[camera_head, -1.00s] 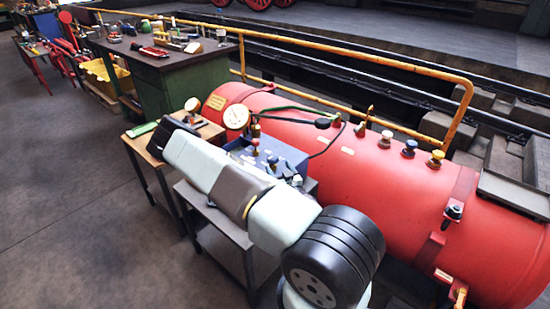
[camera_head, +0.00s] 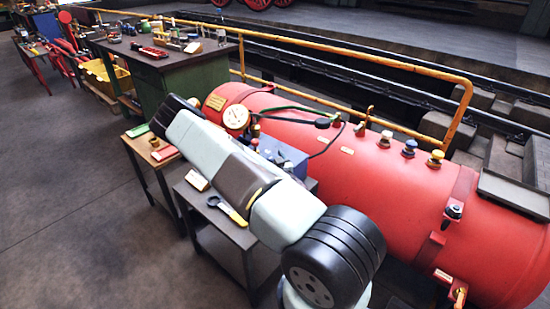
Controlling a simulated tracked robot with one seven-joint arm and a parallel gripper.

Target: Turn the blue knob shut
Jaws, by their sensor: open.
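A blue knob (camera_head: 409,147) stands on a brass stem on top of the red tank (camera_head: 340,185), right of the middle. Nothing touches or covers the blue knob. I cannot tell from here whether it is turned open or shut. My arm reaches from the lower right to the upper left, in front of the tank and left of the knob. My gripper does not show.
A blue box (camera_head: 282,153) beside the tank is partly hidden by my arm. A pressure gauge (camera_head: 236,117) stands near it. A grey cart holds a yellow-handled tool (camera_head: 228,210). A yellow rail (camera_head: 350,61) runs behind the tank. The floor at left is clear.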

